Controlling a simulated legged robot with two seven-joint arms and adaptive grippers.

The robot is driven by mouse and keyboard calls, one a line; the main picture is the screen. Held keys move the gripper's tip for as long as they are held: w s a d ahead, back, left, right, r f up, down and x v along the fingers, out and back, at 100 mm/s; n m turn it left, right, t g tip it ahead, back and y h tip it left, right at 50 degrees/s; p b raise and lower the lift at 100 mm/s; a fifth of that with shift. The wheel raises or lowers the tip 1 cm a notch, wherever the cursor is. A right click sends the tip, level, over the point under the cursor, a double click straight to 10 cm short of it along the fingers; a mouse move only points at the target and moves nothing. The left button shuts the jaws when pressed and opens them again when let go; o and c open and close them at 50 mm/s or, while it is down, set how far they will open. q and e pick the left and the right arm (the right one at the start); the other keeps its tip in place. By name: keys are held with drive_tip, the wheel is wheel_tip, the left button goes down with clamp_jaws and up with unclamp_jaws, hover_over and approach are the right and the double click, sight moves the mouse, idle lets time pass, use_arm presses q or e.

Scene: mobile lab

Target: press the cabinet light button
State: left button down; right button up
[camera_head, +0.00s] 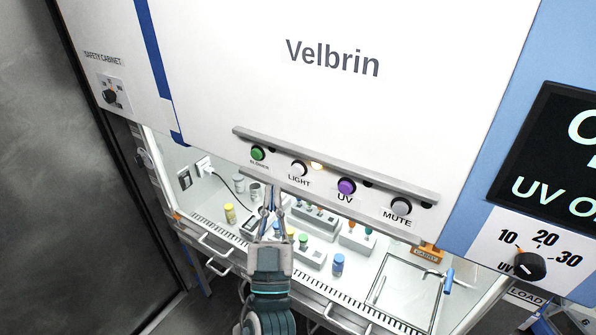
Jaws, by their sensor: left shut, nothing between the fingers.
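The white LIGHT button (299,169) sits on a grey button strip (380,190) on the front of the white safety cabinet (250,70). A small warm glow shows on the strip just right of the LIGHT button. My left gripper (272,196) is shut and empty, pointing up, with its tips below and slightly left of the LIGHT button. I cannot tell whether they touch the strip. My right gripper is not in view.
Inside the lit cabinet stand racks (315,218) and capped bottles, one blue (338,265) and one yellow (230,213). A framed tray area (400,290) lies at the right. A dark display (550,155) and UV dial (529,266) are on the right panel.

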sight(298, 170)
use_arm(q)
drive_tip(key=w+d+b, duration=0.1)
drive_tip(key=w+d, duration=0.2)
drive_tip(key=shift+w, duration=0.3)
drive_tip(key=shift+a, duration=0.3)
drive_tip(key=shift+d, duration=0.3)
idle(0.4)
drive_tip(key=shift+w+a, duration=0.1)
drive_tip(key=shift+w, duration=0.15)
